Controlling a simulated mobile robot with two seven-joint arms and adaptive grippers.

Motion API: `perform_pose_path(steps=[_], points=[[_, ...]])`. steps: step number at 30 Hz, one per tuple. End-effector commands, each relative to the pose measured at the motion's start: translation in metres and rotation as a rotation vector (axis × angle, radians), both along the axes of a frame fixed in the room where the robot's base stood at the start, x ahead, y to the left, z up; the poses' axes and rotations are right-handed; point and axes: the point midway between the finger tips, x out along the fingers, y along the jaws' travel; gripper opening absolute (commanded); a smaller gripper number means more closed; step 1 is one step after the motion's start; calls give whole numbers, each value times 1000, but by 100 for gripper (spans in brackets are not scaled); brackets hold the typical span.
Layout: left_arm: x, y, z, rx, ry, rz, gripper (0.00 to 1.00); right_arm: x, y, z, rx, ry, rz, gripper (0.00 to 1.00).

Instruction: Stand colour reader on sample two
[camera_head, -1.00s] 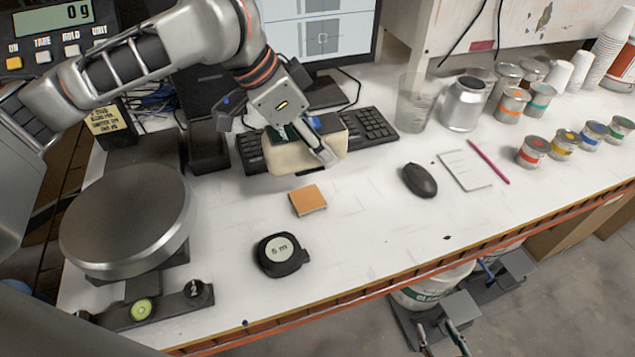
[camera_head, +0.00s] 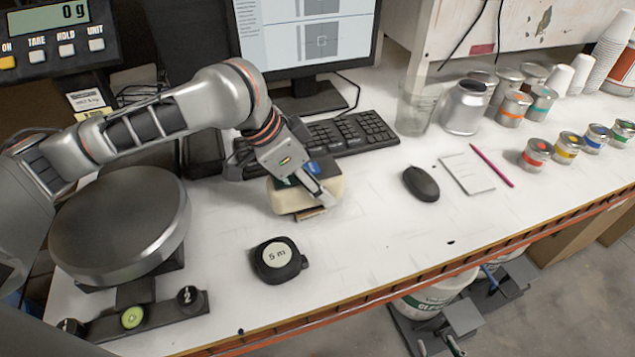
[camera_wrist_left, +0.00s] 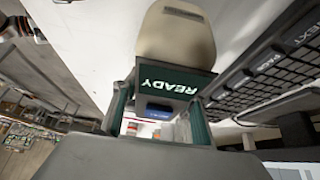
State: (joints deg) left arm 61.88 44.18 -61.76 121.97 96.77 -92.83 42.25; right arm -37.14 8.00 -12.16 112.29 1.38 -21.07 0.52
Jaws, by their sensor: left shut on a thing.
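The colour reader (camera_head: 292,200) is a cream, rounded block with a dark, bluish top. In the left wrist view its cream body (camera_wrist_left: 178,38) and a green READY display (camera_wrist_left: 172,82) show. My left gripper (camera_head: 313,182) is shut on its upper part. An orange-brown square sample (camera_head: 312,214) lies on the bench, mostly hidden beneath the reader; only its front edge shows. I cannot tell whether the reader touches it, and no number is legible on it.
A tape measure (camera_head: 277,260) lies in front of the reader, and a round scale pan (camera_head: 118,225) stands left. The keyboard (camera_head: 350,132) is close behind. A mouse (camera_head: 420,184), notepad (camera_head: 467,173) and several paint tins (camera_head: 536,153) are right. The bench between tape and mouse is clear.

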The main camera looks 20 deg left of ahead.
Motion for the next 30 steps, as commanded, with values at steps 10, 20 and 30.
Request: perform_pose_path(steps=[10,20,30], points=[[0,0,-2,1,1,0,59,2,0,6,2,-7,0,40],[0,0,0,1,-1,0,59,1,0,1,1,-3,0,40],[-15,25,54,2,-5,2,59,0,0,15,-1,0,1,40]])
